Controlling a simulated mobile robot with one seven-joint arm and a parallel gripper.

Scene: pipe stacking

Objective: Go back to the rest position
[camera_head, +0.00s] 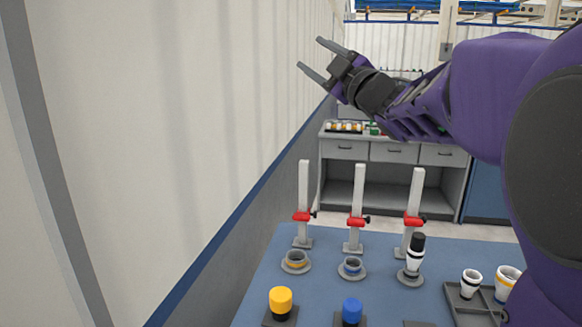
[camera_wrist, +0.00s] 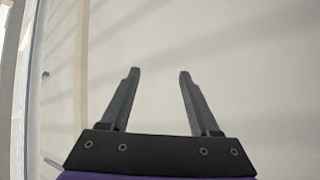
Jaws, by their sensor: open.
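My gripper (camera_head: 317,58) is raised high above the table, in front of the pale wall, with its fingers pointing up and left. Its two fingers (camera_wrist: 159,72) stand apart in the wrist view, with nothing between them and only the wall behind. My purple arm reaches in from the right and covers the right side of the head view.
The blue table (camera_head: 325,286) bears three upright stands with red clamps (camera_head: 357,221). Ringed pieces sit at their feet, and the right one holds a white pipe with a black top (camera_head: 416,250). Yellow (camera_head: 281,300) and blue (camera_head: 351,310) caps stand in front. A tray (camera_head: 463,308) holds pipes. The wall (camera_head: 190,130) is close at left.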

